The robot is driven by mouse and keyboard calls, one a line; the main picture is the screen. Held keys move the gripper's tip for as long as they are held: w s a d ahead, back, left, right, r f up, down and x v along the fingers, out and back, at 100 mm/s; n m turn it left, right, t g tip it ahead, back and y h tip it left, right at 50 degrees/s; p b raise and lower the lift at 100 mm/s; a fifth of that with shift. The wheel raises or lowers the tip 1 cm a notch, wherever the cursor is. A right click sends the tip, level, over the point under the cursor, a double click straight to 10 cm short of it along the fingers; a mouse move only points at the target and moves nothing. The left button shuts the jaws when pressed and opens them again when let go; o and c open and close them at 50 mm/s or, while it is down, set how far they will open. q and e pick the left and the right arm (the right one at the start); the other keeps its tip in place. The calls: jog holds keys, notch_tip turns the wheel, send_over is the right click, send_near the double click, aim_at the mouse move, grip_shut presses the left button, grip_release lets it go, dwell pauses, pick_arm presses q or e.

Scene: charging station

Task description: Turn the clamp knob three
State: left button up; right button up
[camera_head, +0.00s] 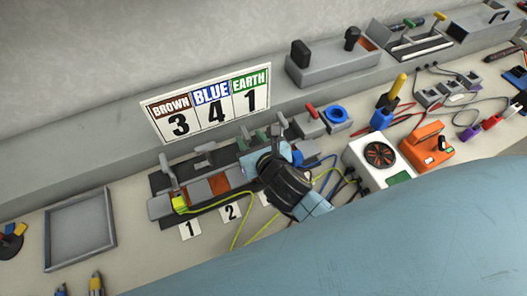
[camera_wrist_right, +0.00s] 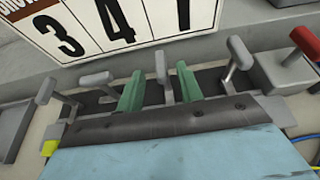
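A row of grey lever-like clamp knobs stands on a dark strip, with number cards 1 (camera_head: 190,229) and 2 (camera_head: 231,211) in front. My right gripper (camera_head: 268,136) reaches over the row, its dark body hiding part of it and the cards to the right. In the right wrist view, its green fingers (camera_wrist_right: 159,90) are open. The third knob from the left (camera_wrist_right: 160,66) stands upright between them, with a gap on each side. The first knob (camera_wrist_right: 46,90) and second knob (camera_wrist_right: 97,80) are left of the fingers; a fourth (camera_wrist_right: 240,52) is right. My left gripper is not in view.
A sign (camera_head: 208,103) reading brown 3, blue 4, earth 1 leans behind the row. A red-handled grey block (camera_head: 308,121) stands close right. A fan box (camera_head: 380,156) and an orange device (camera_head: 426,148) stand further right. An empty grey tray (camera_head: 79,264) lies left.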

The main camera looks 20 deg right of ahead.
jog(key=v, duration=0.9)
jog(key=shift+s+r, duration=0.2)
jog(key=shift+s, duration=0.2)
jog(key=shift+s+f, duration=0.1)
